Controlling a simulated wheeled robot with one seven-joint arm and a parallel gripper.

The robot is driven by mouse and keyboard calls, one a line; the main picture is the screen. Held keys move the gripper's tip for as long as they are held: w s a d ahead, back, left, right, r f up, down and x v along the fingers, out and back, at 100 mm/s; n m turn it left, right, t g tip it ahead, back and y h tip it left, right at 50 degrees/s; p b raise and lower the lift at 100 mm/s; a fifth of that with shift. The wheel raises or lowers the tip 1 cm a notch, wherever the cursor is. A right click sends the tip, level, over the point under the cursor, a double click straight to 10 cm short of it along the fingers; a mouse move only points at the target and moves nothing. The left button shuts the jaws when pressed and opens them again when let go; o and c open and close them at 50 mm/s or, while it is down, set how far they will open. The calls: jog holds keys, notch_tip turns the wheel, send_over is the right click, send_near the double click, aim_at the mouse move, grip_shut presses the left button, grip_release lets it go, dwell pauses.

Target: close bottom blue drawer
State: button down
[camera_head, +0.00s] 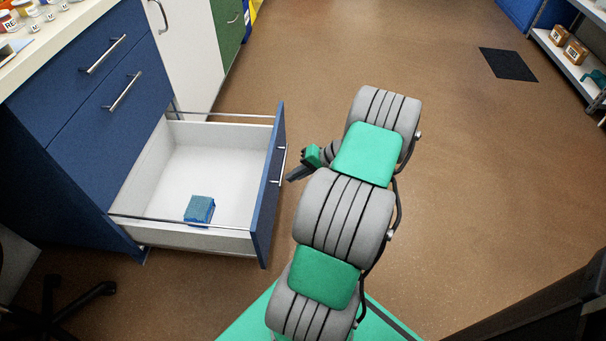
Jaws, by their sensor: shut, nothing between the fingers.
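The bottom blue drawer (268,197) is pulled far out of the blue cabinet (62,118). Its white inside (160,185) shows, with a small blue block (199,209) lying in it. A metal bar handle (279,165) is on its blue front. My gripper (291,178) is shut and empty. It is just to the right of the drawer front, close to the handle. I cannot tell whether it touches. My arm hides part of the gripper's base.
Two upper blue drawers with bar handles (122,93) are shut. A bench top (45,30) with several small jars is above them. Brown floor (470,200) is free on the right. A shelf (575,70) with boxes stands at the far right. Dark chair legs (60,310) are at lower left.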

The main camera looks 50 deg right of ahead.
aim_at(267, 182)
jog(key=w+a, duration=0.1)
jog(key=w+a+f+b, duration=0.1)
jog(key=w+a+f, duration=0.1)
jog(key=w, duration=0.1)
jog(key=shift+w+a+b, duration=0.1)
jog(key=shift+a+b, duration=0.05)
jog(key=shift+b, duration=0.2)
jog(key=shift+w+a+r, duration=0.1)
jog(key=shift+w+a, duration=0.1)
jog(key=shift+w, duration=0.05)
